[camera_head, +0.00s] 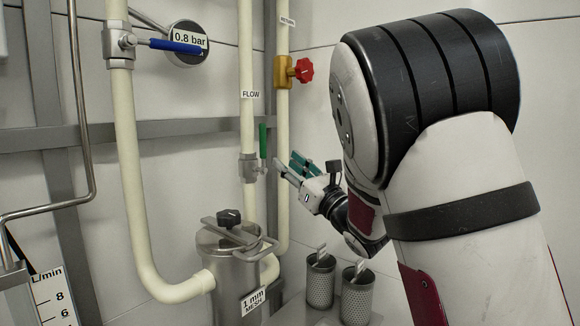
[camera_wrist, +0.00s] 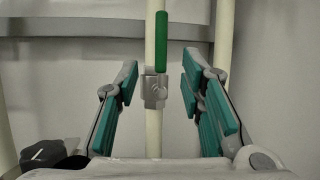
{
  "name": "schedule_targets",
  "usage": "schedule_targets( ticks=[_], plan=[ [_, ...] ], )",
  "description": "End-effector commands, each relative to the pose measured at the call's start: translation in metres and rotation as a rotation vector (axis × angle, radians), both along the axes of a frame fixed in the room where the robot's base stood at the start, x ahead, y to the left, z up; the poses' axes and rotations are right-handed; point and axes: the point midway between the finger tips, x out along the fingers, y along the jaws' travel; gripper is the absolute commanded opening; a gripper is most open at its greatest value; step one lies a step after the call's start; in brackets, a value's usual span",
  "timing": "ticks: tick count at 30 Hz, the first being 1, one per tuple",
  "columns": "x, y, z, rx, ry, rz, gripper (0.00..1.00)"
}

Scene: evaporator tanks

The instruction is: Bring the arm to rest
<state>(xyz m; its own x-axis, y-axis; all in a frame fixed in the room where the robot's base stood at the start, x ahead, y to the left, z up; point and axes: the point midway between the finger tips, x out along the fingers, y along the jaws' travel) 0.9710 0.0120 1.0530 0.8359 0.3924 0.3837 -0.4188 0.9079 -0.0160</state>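My arm reaches out on the right of the head view, its upper links filling much of that side. My gripper (camera_head: 288,170) is at the arm's end, just right of the green valve handle (camera_head: 263,142). In the wrist view my gripper (camera_wrist: 160,100) is open, its teal-padded fingers wide apart with nothing between them. Beyond the gap stand the valve body (camera_wrist: 155,90) and its upright green handle (camera_wrist: 161,42) on a cream pipe. The fingers appear apart from the handle.
A steel strainer housing (camera_head: 228,262) with a black knob stands below the gripper. Two mesh baskets (camera_head: 320,282) sit to its right. A blue-handled valve (camera_head: 172,45), a 0.8 bar gauge (camera_head: 190,40) and a red-knobbed valve (camera_head: 302,70) are on the pipes above. A steel rail crosses the wall.

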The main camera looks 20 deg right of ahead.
Motion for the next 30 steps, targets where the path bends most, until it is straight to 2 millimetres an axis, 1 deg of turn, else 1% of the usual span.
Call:
schedule_targets(
  ticks=[5, 8, 11, 14, 17, 20, 21, 23, 26, 29, 30],
  plan=[
    [0.000, -0.001, 0.000, 0.007, 0.005, -0.002, 0.35],
    [0.001, -0.009, 0.001, 0.062, 0.053, -0.017, 0.35],
    [0.001, -0.026, 0.000, 0.201, 0.165, -0.051, 0.35],
    [-0.003, -0.048, -0.006, 0.416, 0.322, -0.100, 0.35],
    [-0.015, -0.067, -0.018, 0.659, 0.481, -0.153, 0.35],
    [-0.034, -0.080, -0.034, 0.908, 0.625, -0.209, 0.35],
    [-0.044, -0.084, -0.041, 1.010, 0.680, -0.234, 0.35],
    [-0.060, -0.087, -0.051, 1.159, 0.756, -0.275, 0.35],
    [-0.093, -0.089, -0.070, 1.408, 0.870, -0.352, 0.35],
    [-0.132, -0.085, -0.089, 1.650, 0.967, -0.448, 0.35],
    [-0.149, -0.083, -0.097, 1.746, 0.999, -0.493, 0.35]
  ],
)
